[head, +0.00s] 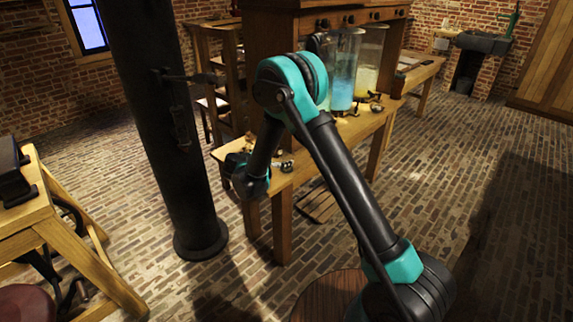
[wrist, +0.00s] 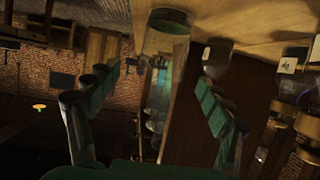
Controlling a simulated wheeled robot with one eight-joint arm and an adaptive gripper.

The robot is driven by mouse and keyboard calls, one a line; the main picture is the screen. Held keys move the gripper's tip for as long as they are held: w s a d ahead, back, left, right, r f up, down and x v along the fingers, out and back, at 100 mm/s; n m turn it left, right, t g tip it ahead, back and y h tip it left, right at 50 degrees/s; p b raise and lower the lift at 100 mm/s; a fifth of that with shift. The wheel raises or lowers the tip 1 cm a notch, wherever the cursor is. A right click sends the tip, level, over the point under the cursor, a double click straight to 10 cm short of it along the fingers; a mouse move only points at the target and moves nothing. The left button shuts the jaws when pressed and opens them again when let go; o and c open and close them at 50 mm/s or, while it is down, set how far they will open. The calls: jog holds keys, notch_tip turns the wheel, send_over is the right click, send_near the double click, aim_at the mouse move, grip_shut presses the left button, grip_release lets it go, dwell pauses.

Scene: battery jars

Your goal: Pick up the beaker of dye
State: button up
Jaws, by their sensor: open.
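In the wrist view, which appears upside down, a clear glass beaker (wrist: 165,42) stands on the wooden bench top. Dark green dye shows near its base. My gripper (wrist: 158,78) is open, with one teal-padded finger on each side of the beaker's line and nothing held. The beaker lies straight ahead, at or just beyond the fingertips; I cannot tell whether they touch it. In the head view my gripper (head: 250,182) hangs at the near left end of the bench, and my arm hides the beaker and fingertips.
On the bench (head: 372,125) stand a tall jar of blue liquid (head: 343,75) and a jar of yellow liquid (head: 367,75), with small brass parts around. A dark column (head: 160,130) rises left of my gripper. Another wooden table (head: 35,205) is at far left. Brick floor is open at right.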

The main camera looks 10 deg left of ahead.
aim_at(291, 155)
jog(key=shift+r+x, duration=0.1)
jog(key=shift+x, duration=1.2)
jog(key=shift+r+x, duration=0.15)
jog(key=shift+x, duration=1.15)
jog(key=shift+w, duration=0.2)
jog(key=shift+c, duration=0.6)
jog(key=c, duration=1.2)
